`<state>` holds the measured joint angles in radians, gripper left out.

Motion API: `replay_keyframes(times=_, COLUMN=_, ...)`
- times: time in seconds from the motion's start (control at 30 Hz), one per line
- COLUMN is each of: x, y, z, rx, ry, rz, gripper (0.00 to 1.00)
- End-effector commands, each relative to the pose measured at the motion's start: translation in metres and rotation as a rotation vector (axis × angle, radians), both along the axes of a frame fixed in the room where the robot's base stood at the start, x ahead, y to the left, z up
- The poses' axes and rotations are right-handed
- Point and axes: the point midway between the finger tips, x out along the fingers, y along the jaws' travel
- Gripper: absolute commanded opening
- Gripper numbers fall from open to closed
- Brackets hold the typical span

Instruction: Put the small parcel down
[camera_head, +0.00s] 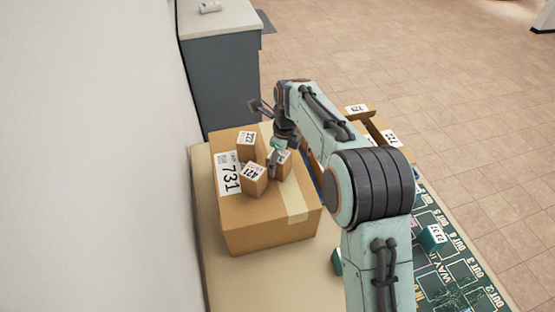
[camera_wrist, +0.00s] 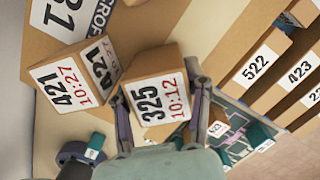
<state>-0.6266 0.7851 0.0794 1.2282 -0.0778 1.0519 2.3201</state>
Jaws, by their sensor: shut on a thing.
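The small parcel, a brown box labelled 325 and 10:12 (camera_wrist: 158,62), is between the two fingers of my gripper (camera_wrist: 160,103) in the wrist view. The fingers are shut on its sides. In the head view my gripper (camera_head: 276,158) holds this parcel (camera_head: 285,165) over the right part of the top of a large carton labelled 731 (camera_head: 270,236). I cannot tell whether the parcel touches the carton. A parcel labelled 421 (camera_head: 254,180) sits close beside it on the carton; it also shows in the wrist view (camera_wrist: 80,62). Another small parcel (camera_head: 246,145) sits behind.
The carton stands on a tan table (camera_head: 265,285) beside the wall. A brown rack with slots labelled 522 and 423 (camera_wrist: 262,62) stands to the right. A dark green printed mat (camera_head: 455,265) with teal boxes (camera_head: 433,238) lies nearer. A grey cabinet (camera_head: 222,85) stands behind.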

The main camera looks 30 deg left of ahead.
Motion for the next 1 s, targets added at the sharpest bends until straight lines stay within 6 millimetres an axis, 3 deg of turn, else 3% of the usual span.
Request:
replay_keyframes(times=0.27, x=0.0, y=0.0, z=-0.002, rx=0.001, ry=0.0, rz=0.001, gripper=0.08)
replay_keyframes(times=0.3, x=0.0, y=0.0, z=-0.002, rx=0.001, ry=0.0, rz=0.001, gripper=0.59)
replay_keyframes(times=0.67, x=0.0, y=0.0, z=0.002, rx=0.001, ry=-0.002, rz=0.0, gripper=0.59)
replay_keyframes(times=0.77, x=0.001, y=-0.001, z=0.014, rx=0.003, ry=-0.003, rz=0.001, gripper=0.59)
replay_keyframes(times=1.0, x=0.001, y=-0.008, z=0.069, rx=0.005, ry=-0.005, rz=-0.001, gripper=0.59)
